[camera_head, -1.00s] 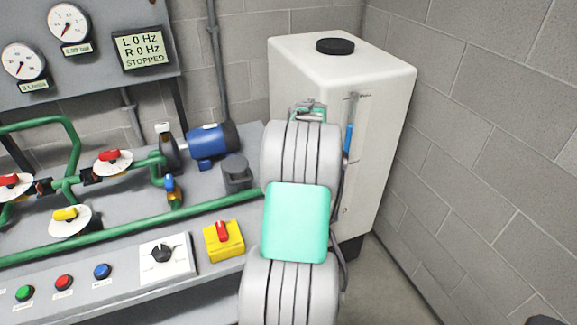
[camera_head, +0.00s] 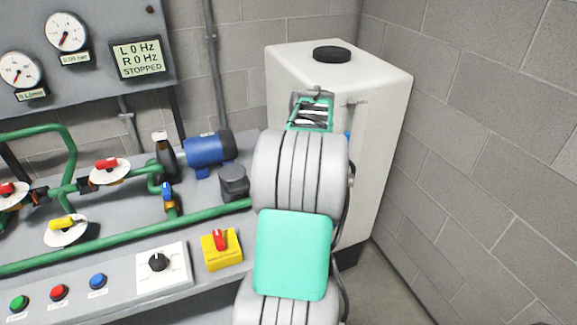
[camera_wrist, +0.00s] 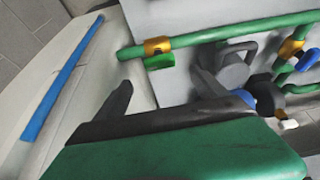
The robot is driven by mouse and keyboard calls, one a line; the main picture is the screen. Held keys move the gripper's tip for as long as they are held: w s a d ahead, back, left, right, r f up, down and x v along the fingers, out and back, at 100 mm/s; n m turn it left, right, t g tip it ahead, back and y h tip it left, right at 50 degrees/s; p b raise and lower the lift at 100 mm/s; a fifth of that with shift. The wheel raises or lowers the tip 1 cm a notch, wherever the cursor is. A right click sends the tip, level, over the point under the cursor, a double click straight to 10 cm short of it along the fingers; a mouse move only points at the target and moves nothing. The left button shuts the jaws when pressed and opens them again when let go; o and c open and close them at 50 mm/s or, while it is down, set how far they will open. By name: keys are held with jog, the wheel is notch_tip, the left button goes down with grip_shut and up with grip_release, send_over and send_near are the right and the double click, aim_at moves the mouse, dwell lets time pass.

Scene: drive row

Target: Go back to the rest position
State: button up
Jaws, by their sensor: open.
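My gripper shows in the wrist view (camera_wrist: 165,88), with its two dark fingers spread apart and nothing between them. In the head view my arm rises in front of the white tank (camera_head: 385,120), and the hand is partly hidden behind the arm's upper link. The hand is in front of the tank's face, to the right of the blue motor pump (camera_head: 208,150). It touches nothing that I can make out.
The bench (camera_head: 110,240) on the left carries green pipes (camera_head: 130,237), red and yellow valve handles, a yellow switch box (camera_head: 221,251) and several push buttons. A gauge panel (camera_head: 95,75) reads STOPPED. A block wall (camera_head: 480,130) closes the right; floor shows before it.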

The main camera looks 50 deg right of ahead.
dwell(0.3)
jog(key=s+a+f+m, duration=0.1)
jog(key=s+a+f, duration=0.1)
jog(key=s+a+f+m+g+y, duration=0.1)
jog(key=s+a+f, duration=0.1)
jog(key=f, duration=0.1)
jog(key=s+a+f+m+g, duration=0.1)
jog(key=s+a+f, duration=0.1)
jog(key=f, duration=0.1)
jog(key=shift+s+f+m+y, duration=0.1)
jog(key=shift+s+m+y, duration=0.2)
jog(key=shift+y, duration=0.1)
jog(key=s+a+r+n+g+p, duration=0.1)
jog(key=a+r, duration=0.1)
jog(key=a, duration=1)
jog(key=s+a+r+n+g+p, duration=0.1)
jog(key=s+a+n+p, duration=0.1)
jog(key=a, duration=1)
jog(key=w+a+r+n+t+p, duration=0.1)
jog(key=w+a+r+n, duration=0.1)
jog(key=a, duration=0.6)
jog(key=w+a+r+n+t, duration=0.2)
jog(key=w+a+r+n, duration=0.1)
jog(key=a+r, duration=0.4)
jog(key=shift+a+r+n+p, duration=0.25)
jog(key=shift+a+n+p, duration=0.1)
jog(key=shift+a+n, duration=0.5)
jog(key=shift+w, duration=0.1)
